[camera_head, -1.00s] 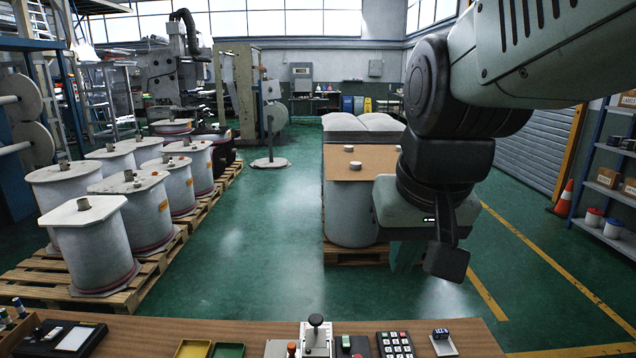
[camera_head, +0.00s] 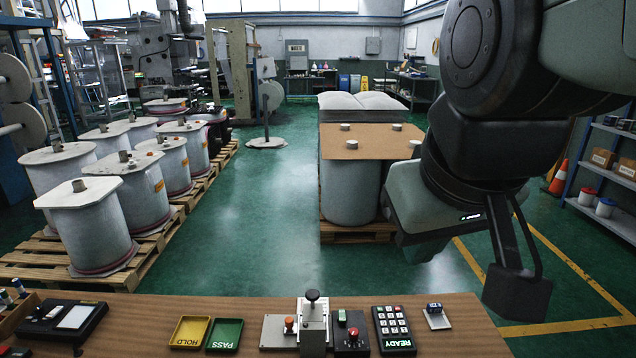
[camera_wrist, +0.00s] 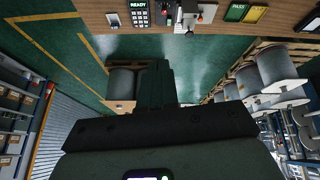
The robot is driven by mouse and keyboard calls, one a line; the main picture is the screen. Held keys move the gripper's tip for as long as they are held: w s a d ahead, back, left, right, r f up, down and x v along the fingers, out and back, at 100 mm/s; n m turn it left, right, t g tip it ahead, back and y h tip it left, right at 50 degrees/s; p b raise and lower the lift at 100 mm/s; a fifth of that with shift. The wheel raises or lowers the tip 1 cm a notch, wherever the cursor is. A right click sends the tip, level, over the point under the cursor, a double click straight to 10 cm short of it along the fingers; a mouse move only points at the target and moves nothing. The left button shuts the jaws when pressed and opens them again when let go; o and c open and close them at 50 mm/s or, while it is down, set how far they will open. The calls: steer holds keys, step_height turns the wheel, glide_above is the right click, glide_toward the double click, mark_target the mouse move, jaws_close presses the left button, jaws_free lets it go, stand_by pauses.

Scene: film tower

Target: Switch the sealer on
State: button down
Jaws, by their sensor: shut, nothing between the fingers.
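A grey device with a black knob on top (camera_head: 312,318) stands at the bench's far middle. Just right of it is a black box with a green and a red button (camera_head: 350,335); it also shows in the wrist view (camera_wrist: 164,13). I cannot tell whether either button is pressed or lit. Right of that is a black keypad (camera_head: 393,330) reading READY, also in the wrist view (camera_wrist: 139,15). No label marks which of these is the sealer. My gripper (camera_head: 422,254) is shut and empty, above and beyond the bench, apart from these devices. Its fingers show in the wrist view (camera_wrist: 157,84).
On the wooden bench (camera_head: 260,304), left of the devices, are a yellow HOLD tray (camera_head: 190,332) and a green PASS tray (camera_head: 224,334). A small stamp-like item on a pale plate (camera_head: 437,317) lies right of the keypad. Drums on pallets (camera_head: 90,235) stand beyond.

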steer(key=w+f+n+g, duration=0.25)
steer(key=w+n, duration=0.25)
steer(key=w, duration=0.5)
steer(key=w+f+n+g+y, duration=0.1)
steer(key=w+f+n, duration=0.4)
steer(key=w+f, duration=0.4)
steer(key=w+f+n+g+y, duration=0.2)
steer(key=w+f+n, duration=0.4)
steer(key=f, duration=0.9)
steer(key=w, duration=0.3)
steer(key=shift+a+f, duration=0.15)
steer(key=shift+f, duration=0.2)
steer(key=shift+w+a+f, duration=0.2)
steer(key=shift+w+f, duration=0.15)
steer(key=shift+f, duration=0.1)
steer(key=shift+w+a+f, duration=0.15)
steer(key=shift+w+f, duration=0.2)
steer(key=shift+f, duration=0.1)
